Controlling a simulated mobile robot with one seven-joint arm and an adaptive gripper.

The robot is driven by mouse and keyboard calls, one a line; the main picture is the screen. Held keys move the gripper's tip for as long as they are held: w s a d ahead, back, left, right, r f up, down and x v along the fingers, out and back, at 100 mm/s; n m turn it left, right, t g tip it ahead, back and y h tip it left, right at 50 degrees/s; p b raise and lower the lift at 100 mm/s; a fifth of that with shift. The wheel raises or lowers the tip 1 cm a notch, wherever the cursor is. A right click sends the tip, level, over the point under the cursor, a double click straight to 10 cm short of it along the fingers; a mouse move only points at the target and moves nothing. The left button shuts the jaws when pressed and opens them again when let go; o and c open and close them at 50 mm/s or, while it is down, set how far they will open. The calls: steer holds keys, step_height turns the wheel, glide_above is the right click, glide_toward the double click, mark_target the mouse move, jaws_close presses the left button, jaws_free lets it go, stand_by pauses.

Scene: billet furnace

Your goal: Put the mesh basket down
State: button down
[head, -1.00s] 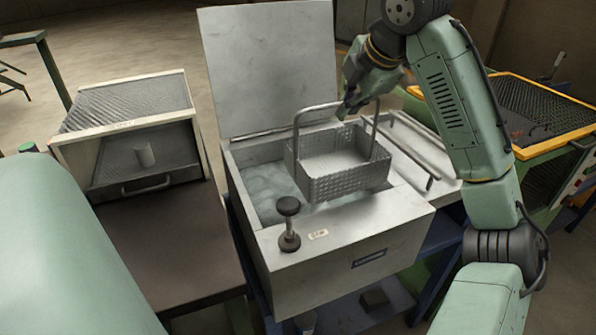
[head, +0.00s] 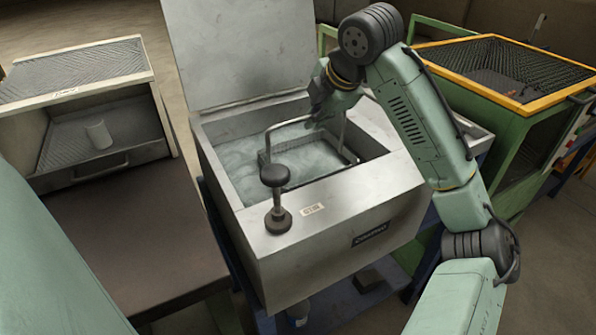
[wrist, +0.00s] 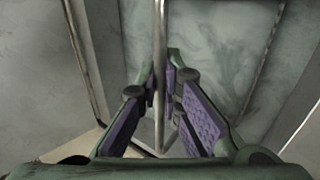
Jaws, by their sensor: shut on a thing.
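The mesh basket sits low inside the open metal tank (head: 350,200), sunk in the cloudy liquid (head: 237,160). Its wire handle (head: 290,123) and part of its rim show above the liquid; its walls are mostly hidden. My gripper (head: 318,114) is over the tank, shut on the top bar of the handle. In the wrist view, the handle bar (wrist: 160,25) runs between the purple-padded fingers of my gripper (wrist: 162,85). I cannot tell whether the basket touches the tank bottom.
The tank's lid (head: 235,50) stands open behind it. A black-knobbed post (head: 276,200) rises from the tank's front edge. At left, an open box (head: 70,105) holds a small cylinder (head: 98,134) beside a dark bench (head: 120,230). A yellow-rimmed mesh bin (head: 560,98) stands at right.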

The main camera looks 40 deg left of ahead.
step_height(320, 180, down, 9)
steer(key=shift+r, duration=0.15)
stand_by(0.4)
steer(key=c, duration=1.8)
jaws_free()
steer(key=shift+o, duration=0.2)
steer(key=v, duration=1.2)
steer(key=shift+b, duration=0.3)
